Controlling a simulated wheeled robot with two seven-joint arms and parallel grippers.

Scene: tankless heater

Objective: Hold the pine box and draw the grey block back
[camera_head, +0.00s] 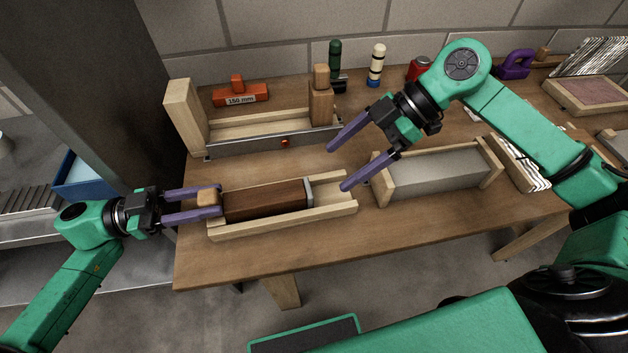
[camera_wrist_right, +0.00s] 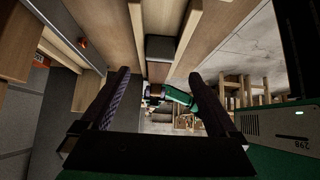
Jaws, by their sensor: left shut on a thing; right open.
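The pine box (camera_head: 285,223) is a long, open-topped trough near the table's front edge. A dark brown bar (camera_head: 265,200) lies in its left and middle part, with a thin grey block (camera_head: 309,190) against the bar's right end. The box's right part is empty. My left gripper (camera_head: 219,200) is shut on a small light-wood piece (camera_head: 207,196) at the box's left end. My right gripper (camera_head: 338,169) is open and empty, above and behind the box's right part. The right wrist view shows the grey block (camera_wrist_right: 160,48) between the pine walls, apart from my fingers.
A second wooden box with a grey inside (camera_head: 435,172) stands to the right. A wooden fixture with a metal rail (camera_head: 275,143) and an orange block marked 150 mm (camera_head: 240,95) are behind. Two bottle-shaped items, a red item and a purple tool (camera_head: 515,64) line the back.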

